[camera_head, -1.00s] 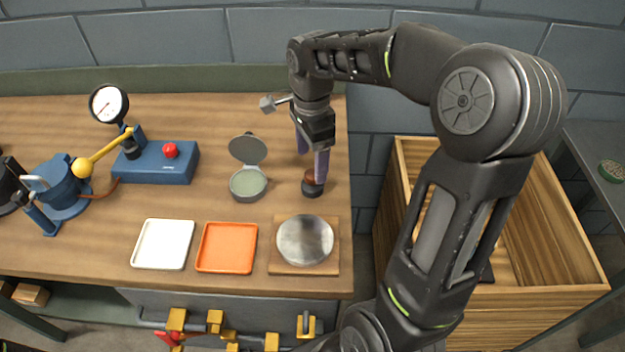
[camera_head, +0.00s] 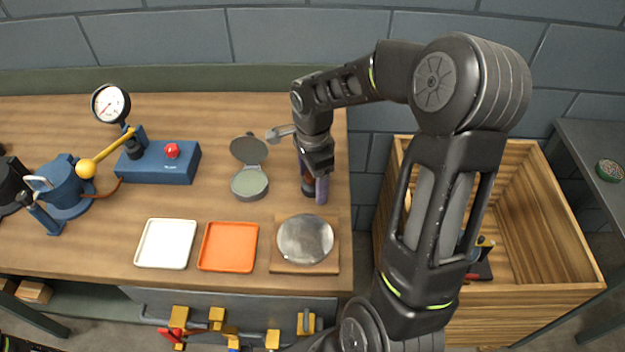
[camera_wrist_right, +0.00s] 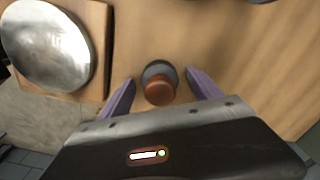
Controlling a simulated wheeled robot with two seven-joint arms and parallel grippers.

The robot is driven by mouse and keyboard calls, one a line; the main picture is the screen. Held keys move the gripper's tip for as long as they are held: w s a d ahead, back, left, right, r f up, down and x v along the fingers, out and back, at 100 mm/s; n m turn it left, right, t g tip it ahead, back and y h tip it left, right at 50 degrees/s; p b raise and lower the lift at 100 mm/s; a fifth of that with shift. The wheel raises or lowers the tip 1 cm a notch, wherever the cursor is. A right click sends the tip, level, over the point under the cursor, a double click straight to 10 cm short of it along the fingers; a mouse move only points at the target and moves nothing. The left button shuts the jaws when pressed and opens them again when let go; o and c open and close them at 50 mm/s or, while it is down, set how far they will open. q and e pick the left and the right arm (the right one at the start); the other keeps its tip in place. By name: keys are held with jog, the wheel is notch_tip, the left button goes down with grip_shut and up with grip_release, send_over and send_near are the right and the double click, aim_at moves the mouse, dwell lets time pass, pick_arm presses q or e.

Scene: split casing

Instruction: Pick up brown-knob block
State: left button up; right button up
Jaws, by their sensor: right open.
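The brown-knob block stands on the wooden bench; in the right wrist view its brown knob (camera_wrist_right: 159,91) sits on a dark round base (camera_wrist_right: 158,70). In the head view the block is mostly hidden behind my gripper, with a bit of brown and dark showing (camera_head: 307,188). My right gripper (camera_head: 315,185) is down at the block. In the wrist view my right gripper (camera_wrist_right: 160,92) is open, with one purple finger on each side of the block and a gap on both sides. My left gripper is not in view.
A round metal plate on a wooden board (camera_head: 275,264) lies in front of the block. An orange tray (camera_head: 228,247), a white tray (camera_head: 165,244) and an open round grey case (camera_head: 249,183) are to the left. The bench's right edge is close by, with a wooden crate (camera_head: 540,200) beyond.

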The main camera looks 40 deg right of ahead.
dwell(0.6)
grip_shut()
dwell(0.7)
